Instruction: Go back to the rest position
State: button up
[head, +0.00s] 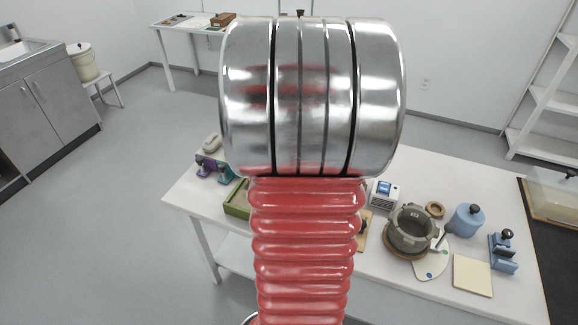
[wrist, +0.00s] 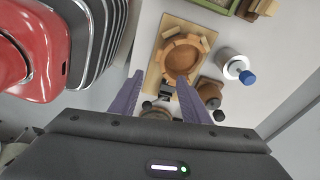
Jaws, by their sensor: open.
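In the wrist view my gripper (wrist: 160,88) is open, with two purple-grey fingers spread apart and nothing between them. Beyond the fingertips a round terracotta piece (wrist: 181,60) lies on a wooden board (wrist: 162,75) on the white table. In the head view my own arm fills the middle and hides part of the table. My gripper does not show there.
In the head view the white table (head: 385,290) holds a grey ring-shaped pot (head: 410,230), a blue jar (head: 467,221), a blue device (head: 503,252), a cream square (head: 472,275) and a green tray (head: 237,201). A white jar with blue cap (wrist: 234,67) stands beside the board.

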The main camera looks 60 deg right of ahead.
dwell(0.4)
jog(key=w+a+r+n+t, duration=0.2)
jog(key=w+a+r+n, duration=0.1)
jog(key=a+n, duration=0.7)
jog(key=w+a+r+n+t, duration=0.2)
jog(key=w+a+r+n, duration=0.1)
jog(key=a+n, duration=0.8)
jog(key=w+a+r+n+t, duration=0.3)
jog(key=a+n, duration=0.8)
jog(key=a, duration=0.6)
jog(key=shift+a+r+y, duration=0.3)
jog(key=shift+a+r, duration=0.1)
jog(key=shift+r, duration=0.45)
jog(key=shift+c, duration=0.3)
